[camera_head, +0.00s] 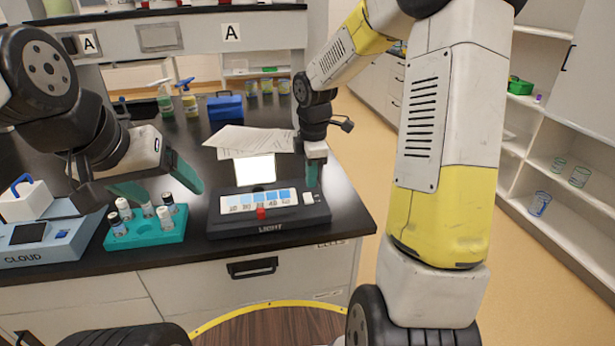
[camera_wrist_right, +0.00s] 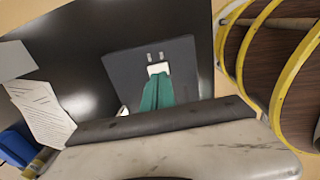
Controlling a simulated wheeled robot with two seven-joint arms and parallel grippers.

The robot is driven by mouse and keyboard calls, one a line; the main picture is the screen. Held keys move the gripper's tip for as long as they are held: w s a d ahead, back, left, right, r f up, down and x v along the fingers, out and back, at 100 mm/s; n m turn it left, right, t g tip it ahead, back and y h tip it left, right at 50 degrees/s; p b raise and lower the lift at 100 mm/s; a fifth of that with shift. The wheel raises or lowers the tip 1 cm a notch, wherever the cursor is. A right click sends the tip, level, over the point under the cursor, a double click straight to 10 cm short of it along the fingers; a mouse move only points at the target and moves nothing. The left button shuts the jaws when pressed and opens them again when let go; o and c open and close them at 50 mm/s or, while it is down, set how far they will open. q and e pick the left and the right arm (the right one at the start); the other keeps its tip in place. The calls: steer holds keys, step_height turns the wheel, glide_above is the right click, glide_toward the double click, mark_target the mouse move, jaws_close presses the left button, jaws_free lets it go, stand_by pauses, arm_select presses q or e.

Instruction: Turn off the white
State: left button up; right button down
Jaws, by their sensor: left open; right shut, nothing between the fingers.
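The dark box marked LIGHT (camera_head: 228,226) sits at the front edge of the black bench. A bright white panel (camera_head: 255,170) glows at its back. On its top are a strip of blue and white tiles (camera_head: 258,200), a red knob (camera_head: 261,213) and a white button (camera_head: 308,198) at the right end. My right gripper (camera_head: 312,183) is shut and empty, pointing down just over the button. In the right wrist view its green fingertips (camera_wrist_right: 157,78) overlap the edge of the white button (camera_wrist_right: 158,68); I cannot tell whether they touch. My left gripper (camera_head: 160,188) is open.
A teal rack (camera_head: 146,238) with several vials stands below my left gripper. A blue device marked CLOUD (camera_head: 45,250) is at far left. Papers (camera_head: 250,138) and a blue box (camera_head: 225,107) lie behind the light box. Shelves (camera_head: 565,215) stand at right.

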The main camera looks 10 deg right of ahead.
mark_target(307, 195)
step_height(307, 195, up, 9)
steer(key=s, duration=0.1)
steer(key=shift+a, duration=0.15)
stand_by(0.3)
steer(key=shift+w+a+r, duration=0.2)
steer(key=shift+w+a, duration=0.05)
steer(key=shift+w, duration=0.45)
steer(key=f, duration=0.4)
steer(key=w+f, duration=0.1)
steer(key=f, duration=0.9)
steer(key=shift+w, duration=0.35)
steer(key=shift+f, duration=0.2)
steer(key=shift+s+f, duration=0.1)
